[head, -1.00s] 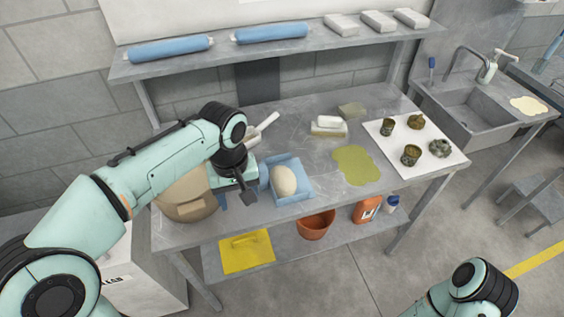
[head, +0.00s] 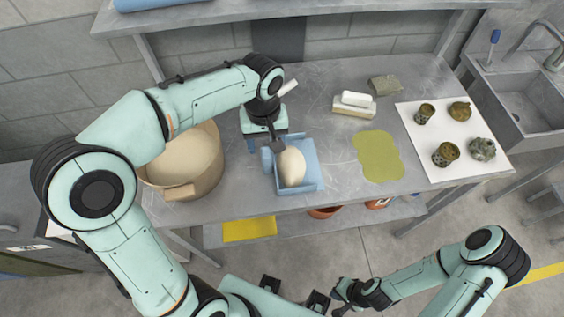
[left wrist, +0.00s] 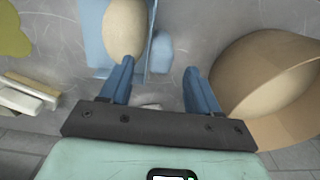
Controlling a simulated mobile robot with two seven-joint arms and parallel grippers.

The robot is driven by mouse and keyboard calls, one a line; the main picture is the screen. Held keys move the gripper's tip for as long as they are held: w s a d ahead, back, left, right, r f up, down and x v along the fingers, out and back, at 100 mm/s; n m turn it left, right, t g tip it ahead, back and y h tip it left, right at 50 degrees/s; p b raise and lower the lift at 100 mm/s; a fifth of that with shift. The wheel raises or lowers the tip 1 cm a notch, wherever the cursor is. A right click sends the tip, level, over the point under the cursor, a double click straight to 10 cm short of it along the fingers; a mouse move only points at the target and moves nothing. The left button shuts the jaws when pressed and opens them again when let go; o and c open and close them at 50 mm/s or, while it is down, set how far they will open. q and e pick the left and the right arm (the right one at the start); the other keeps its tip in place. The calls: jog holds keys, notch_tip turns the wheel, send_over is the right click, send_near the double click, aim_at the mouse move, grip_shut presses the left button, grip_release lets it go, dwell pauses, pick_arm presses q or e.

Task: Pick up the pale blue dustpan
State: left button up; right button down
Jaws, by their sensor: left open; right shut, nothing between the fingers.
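The pale blue dustpan (head: 313,180) lies on the grey worktable, and a cream, egg-shaped thing (head: 291,168) rests on it. In the left wrist view, the dustpan (left wrist: 92,30) is at the top, beyond the left fingertip, with the cream thing (left wrist: 125,32) in it. My left gripper (head: 268,149) is open and empty, just behind and left of the dustpan. My right gripper (head: 342,304) is shut and empty, low in front of the table.
A large tan pot (head: 182,165) stands close left of the dustpan. To the right are a yellow-green patch (head: 379,156), a pale block stack (head: 354,104) and a white mat (head: 440,165) with several dark pots. A shelf (head: 300,20) overhangs the back.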

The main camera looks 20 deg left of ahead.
aim_at(266, 151)
pick_arm(q)
jog(key=shift+w+f, duration=0.1)
jog(key=shift+f, duration=0.6)
notch_tip(266, 151, down, 5)
jog(key=shift+a, duration=0.15)
grip_shut()
